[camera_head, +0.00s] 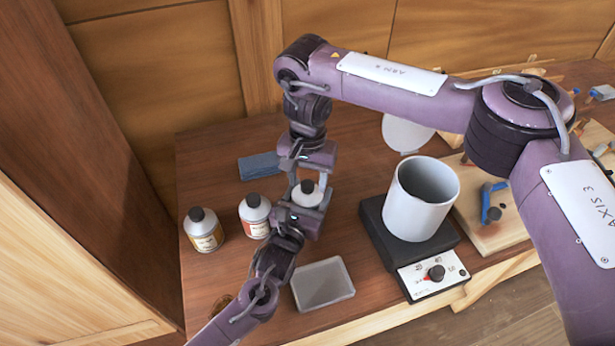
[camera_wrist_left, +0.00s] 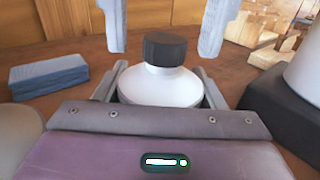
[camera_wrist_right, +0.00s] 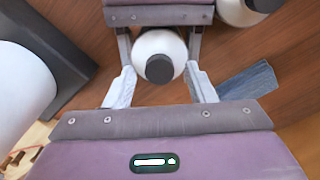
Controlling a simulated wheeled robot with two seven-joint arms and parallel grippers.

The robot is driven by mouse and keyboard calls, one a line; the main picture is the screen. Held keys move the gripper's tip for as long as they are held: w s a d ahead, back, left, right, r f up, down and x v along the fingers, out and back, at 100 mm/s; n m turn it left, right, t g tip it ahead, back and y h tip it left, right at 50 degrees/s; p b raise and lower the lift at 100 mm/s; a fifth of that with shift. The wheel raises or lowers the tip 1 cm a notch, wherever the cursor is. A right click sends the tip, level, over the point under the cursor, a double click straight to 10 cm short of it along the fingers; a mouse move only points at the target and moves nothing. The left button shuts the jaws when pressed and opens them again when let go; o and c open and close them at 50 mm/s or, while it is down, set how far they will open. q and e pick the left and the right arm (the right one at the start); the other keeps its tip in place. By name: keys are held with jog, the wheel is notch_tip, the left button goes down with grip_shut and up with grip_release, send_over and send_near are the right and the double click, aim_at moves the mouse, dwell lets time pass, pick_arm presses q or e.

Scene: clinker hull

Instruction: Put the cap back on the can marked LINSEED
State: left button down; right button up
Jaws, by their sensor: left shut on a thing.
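A white can (camera_head: 305,199) with a black cap (camera_head: 308,186) stands upright between the fingers of my left gripper (camera_head: 307,205), which is shut on its body. The cap sits on the can's neck, also in the left wrist view (camera_wrist_left: 165,48); whether it is fully tightened I cannot tell. The held can's label is hidden. My right gripper (camera_head: 308,176) points down over the can. Its fingers are open on either side of the cap, apart from it, as the right wrist view (camera_wrist_right: 160,88) shows. Two more capped cans (camera_head: 203,230) (camera_head: 255,215) stand to the left, their labels too small to read.
A white pot (camera_head: 405,205) stands on a black hotplate (camera_head: 372,235) with a control knob, close right of the grippers. A blue folded cloth (camera_head: 258,166) lies behind left. A shallow clear tray (camera_head: 323,284) lies in front. A wooden board (camera_head: 490,238) is at right.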

jog(key=shift+r, duration=2.25)
jog(key=shift+c, duration=0.2)
